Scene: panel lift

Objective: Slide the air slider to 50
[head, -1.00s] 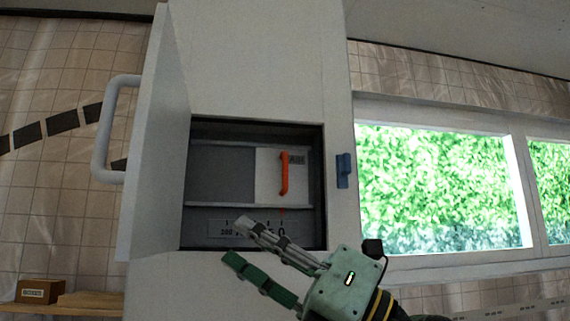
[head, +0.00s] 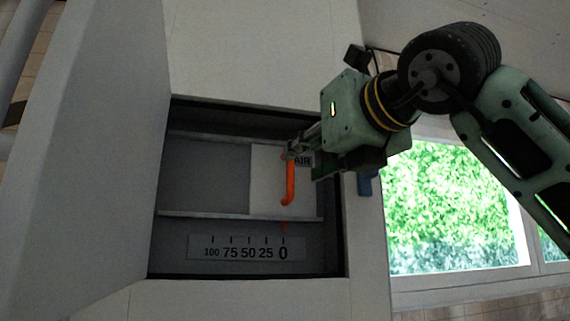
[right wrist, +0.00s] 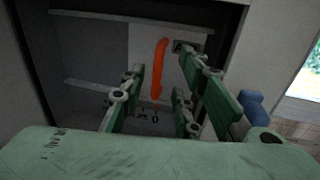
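The air slider is a pale plate (head: 265,180) in an open cabinet recess, with an upright orange handle (head: 290,185) and an "AIR" label (head: 303,161). Its small red pointer (head: 285,226) stands at 0 on the scale (head: 240,248), which runs leftward through 25, 50 and 75 to 100. My right gripper (head: 303,163) is at the handle's upper end and hides part of it. In the right wrist view the gripper (right wrist: 160,82) is open, its fingers apart with the orange handle (right wrist: 158,70) showing between them. I cannot tell whether they touch it. My left gripper is not in view.
The cabinet door (head: 85,150) stands open on the left. A blue latch piece (head: 366,184) is on the cabinet's right edge. A window (head: 450,215) is to the right. The track left of the plate (head: 205,175) is clear. Rails run above and below it.

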